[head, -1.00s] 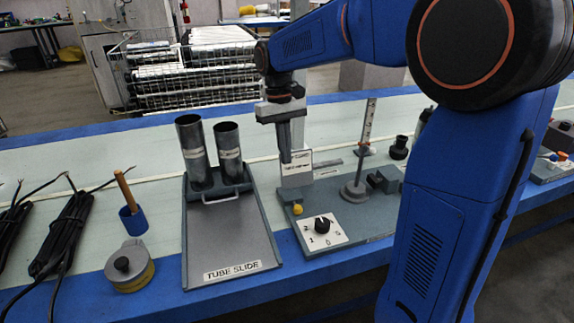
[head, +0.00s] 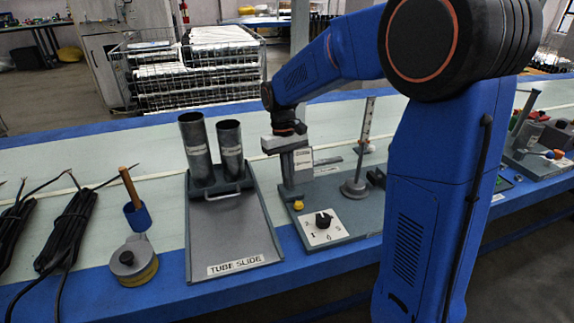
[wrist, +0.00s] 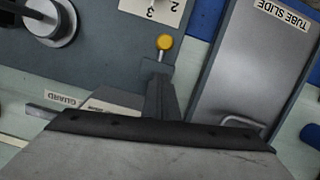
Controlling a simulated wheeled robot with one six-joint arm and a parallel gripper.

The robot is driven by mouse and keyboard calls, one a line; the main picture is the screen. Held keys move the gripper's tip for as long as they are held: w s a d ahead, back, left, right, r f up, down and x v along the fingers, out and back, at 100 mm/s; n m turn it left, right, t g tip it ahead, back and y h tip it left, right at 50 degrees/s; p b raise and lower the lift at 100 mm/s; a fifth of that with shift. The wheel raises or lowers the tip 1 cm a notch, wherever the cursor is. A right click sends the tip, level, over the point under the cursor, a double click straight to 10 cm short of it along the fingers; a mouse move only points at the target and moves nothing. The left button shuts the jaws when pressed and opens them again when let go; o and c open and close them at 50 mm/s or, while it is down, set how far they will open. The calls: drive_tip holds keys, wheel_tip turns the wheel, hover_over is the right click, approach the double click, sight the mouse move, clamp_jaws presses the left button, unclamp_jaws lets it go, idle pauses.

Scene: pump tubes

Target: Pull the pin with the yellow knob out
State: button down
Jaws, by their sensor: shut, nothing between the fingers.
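The yellow knob (head: 298,205) is a small round ball low at the left front of the grey fixture board (head: 345,205). In the wrist view the yellow knob (wrist: 164,42) shows at top centre, with a short thin stem behind it; the rest of the pin is hidden. My gripper (head: 289,182) points down just above and behind the knob. In the wrist view my gripper (wrist: 159,80) has its fingers shut together and empty. Its tips appear close to the knob's mount, but the knob is clear of them; contact with the mount cannot be told.
A dial plate (head: 323,228) sits just right of the knob. A post on a round base (head: 355,187) stands further right. The tube slide tray (head: 235,232), with two metal tubes (head: 196,150) at its back, lies close on the left. The table front before the knob is open.

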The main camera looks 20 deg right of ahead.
sight(298, 202)
drive_tip(key=shift+s+d+f, duration=0.15)
drive_tip(key=shift+s+f, duration=0.15)
drive_tip(key=shift+s, duration=0.55)
drive_tip(key=shift+s+d+f, duration=0.15)
drive_tip(key=shift+s+f, duration=0.1)
drive_tip(key=shift+s, duration=0.55)
drive_tip(key=shift+s+f, duration=0.15)
drive_tip(key=shift+s, duration=1.1)
